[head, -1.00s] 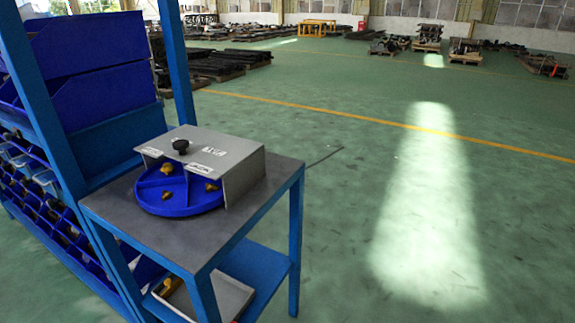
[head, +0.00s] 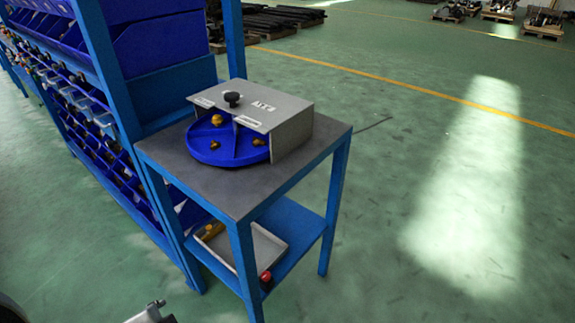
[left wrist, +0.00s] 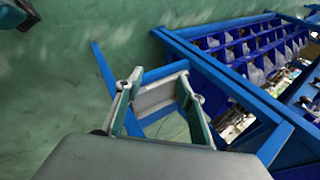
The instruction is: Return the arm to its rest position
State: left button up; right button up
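My left gripper shows in the left wrist view (left wrist: 157,100) with its two fingers apart. A pale flat surface shows between them; I cannot tell what it is, and no held object is clear. In the head view, a small metallic piece that looks like a gripper tip (head: 152,314) shows at the bottom left edge, mostly cut off. It is low, in front of the blue stand and apart from it.
A blue stand (head: 180,170) carries a blue round divided tray (head: 205,155) with gold pieces under a grey cover (head: 270,105). A lower-shelf tray (head: 268,245) has a red ball (head: 265,277) beside it.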

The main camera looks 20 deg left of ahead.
pick_arm(q)
jog(key=w+d+f+n+t+h+b, duration=0.2)
jog(key=w+d+f+t+h+b, duration=0.25)
jog(key=d, duration=0.45)
jog(key=w+d+f+n+t+h+b, duration=0.1)
jog(key=d+f+h+b, duration=0.3)
jog(key=d+f+b, duration=0.45)
pick_arm(e)
jog(key=w+a+r+y+p, duration=0.1)
jog(key=w+a+p, duration=0.2)
jog(key=p, duration=0.3)
pick_arm(q)
notch_tip(320, 180, up, 8)
jog(key=s+a+y+p, duration=0.1)
jog(key=s+p, duration=0.1)
jog(key=p, duration=1)
jog(key=shift+a+g+p, duration=0.25)
jog(key=shift+g+p, duration=0.1)
jog(key=shift+p, duration=0.05)
pick_arm(e)
jog(key=shift+h, duration=0.3)
jog(key=v, duration=0.5)
jog(key=shift+w+d+r, duration=0.1)
jog(key=shift+w+d, duration=0.15)
jog(key=shift+d, duration=0.15)
